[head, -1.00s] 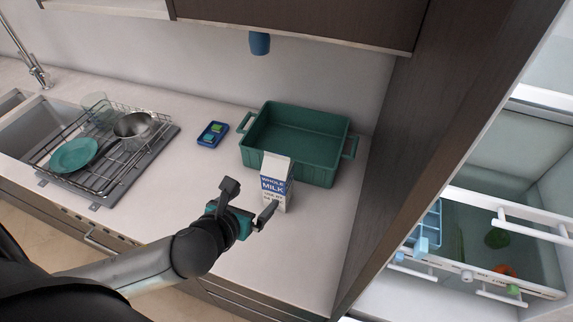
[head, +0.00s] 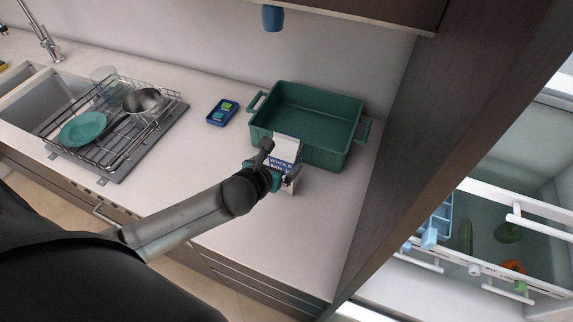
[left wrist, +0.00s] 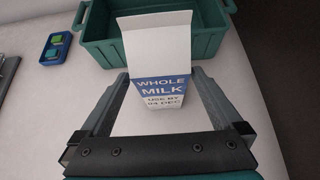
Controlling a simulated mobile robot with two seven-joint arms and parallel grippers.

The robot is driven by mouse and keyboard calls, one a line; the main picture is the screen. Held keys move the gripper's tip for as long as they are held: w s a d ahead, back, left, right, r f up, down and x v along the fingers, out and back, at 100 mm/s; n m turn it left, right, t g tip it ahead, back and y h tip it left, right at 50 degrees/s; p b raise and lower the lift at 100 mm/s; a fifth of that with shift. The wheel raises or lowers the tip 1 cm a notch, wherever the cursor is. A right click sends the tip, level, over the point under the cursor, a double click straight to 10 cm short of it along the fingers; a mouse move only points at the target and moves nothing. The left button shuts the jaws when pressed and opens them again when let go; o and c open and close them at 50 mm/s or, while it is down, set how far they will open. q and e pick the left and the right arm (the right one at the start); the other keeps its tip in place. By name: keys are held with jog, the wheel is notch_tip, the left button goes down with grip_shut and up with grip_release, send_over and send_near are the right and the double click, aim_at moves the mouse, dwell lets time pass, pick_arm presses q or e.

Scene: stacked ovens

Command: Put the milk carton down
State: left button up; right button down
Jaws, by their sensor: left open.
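The milk carton (head: 287,150) is white with a blue "WHOLE MILK" label. It stands upright on the counter (head: 262,235), in front of the green bin. It also shows in the left wrist view (left wrist: 157,60). My left gripper (head: 280,168) is open, with its fingers on either side of the carton's lower part. In the left wrist view the left gripper (left wrist: 162,95) has a finger at each side of the carton, and gaps beside it seem small. The arm hides part of the carton in the head view. My right gripper is not in view.
A green bin (head: 268,118) stands directly behind the carton. A small blue tray (head: 222,112) lies to its left. A dish rack (head: 165,118) with a teal plate (head: 82,128) and pot is further left. An open fridge with a drawer (head: 480,205) is at right.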

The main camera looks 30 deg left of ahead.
pick_arm(q)
jog(key=shift+x, duration=2.6)
jog(key=shift+r, duration=0.1)
grip_shut()
jog(key=shift+w+r, duration=0.1)
jog(key=shift+r, duration=0.05)
